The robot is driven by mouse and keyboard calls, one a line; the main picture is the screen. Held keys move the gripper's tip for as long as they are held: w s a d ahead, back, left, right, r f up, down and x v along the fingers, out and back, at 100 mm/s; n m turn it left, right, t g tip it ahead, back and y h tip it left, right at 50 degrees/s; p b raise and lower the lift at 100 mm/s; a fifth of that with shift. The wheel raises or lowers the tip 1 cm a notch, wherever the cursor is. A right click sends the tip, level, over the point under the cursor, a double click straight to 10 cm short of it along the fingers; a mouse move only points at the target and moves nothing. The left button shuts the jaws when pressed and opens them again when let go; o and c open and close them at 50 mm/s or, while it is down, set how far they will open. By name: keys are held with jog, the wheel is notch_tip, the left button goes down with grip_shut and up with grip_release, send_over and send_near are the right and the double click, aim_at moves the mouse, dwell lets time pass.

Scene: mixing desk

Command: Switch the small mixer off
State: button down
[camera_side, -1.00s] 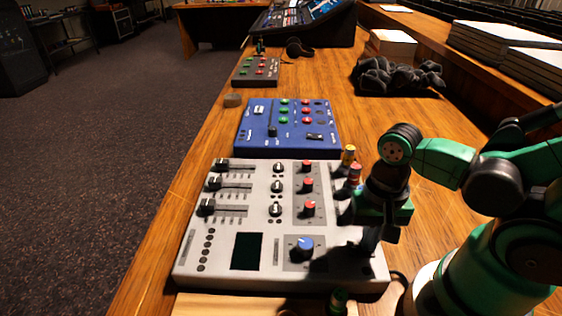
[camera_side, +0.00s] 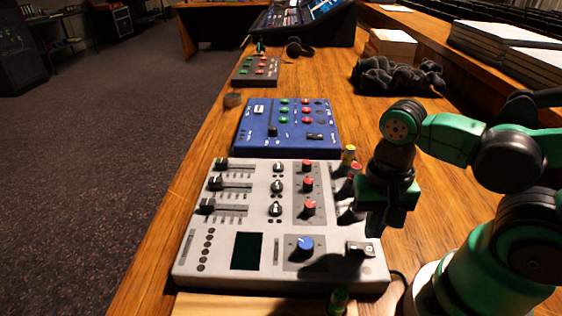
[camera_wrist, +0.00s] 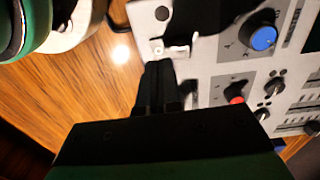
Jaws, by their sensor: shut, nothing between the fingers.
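A light grey mixer (camera_side: 285,215) with sliders, knobs and a dark screen lies flat on the wooden desk in the side view. A small rocker switch (camera_side: 360,249) sits at its near right corner. The switch also shows in the wrist view (camera_wrist: 176,48), just beyond the fingertips. Which way it is tipped is too small to tell. My gripper (camera_side: 375,232) is shut and empty, pointing down above the mixer's right edge, a little behind the switch and apart from it. The shut fingers also show in the wrist view (camera_wrist: 158,75).
A blue knob (camera_side: 305,246) stands left of the switch. Coloured plugs (camera_side: 348,155) stick up along the mixer's right edge. A blue mixer (camera_side: 288,128) and a small dark box (camera_side: 256,71) lie farther back. Black cloth (camera_side: 398,76) lies at the back right.

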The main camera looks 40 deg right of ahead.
notch_tip(320, 180, up, 11)
jog(key=s+d, duration=0.1)
jog(key=w+f+n+t, duration=0.4)
jog(key=w+n+t, duration=0.3)
jog(key=w, duration=0.4)
jog(key=shift+w+d+f+n, duration=0.3)
jog(key=shift+d+f+n, duration=0.05)
jog(key=shift+n, duration=0.55)
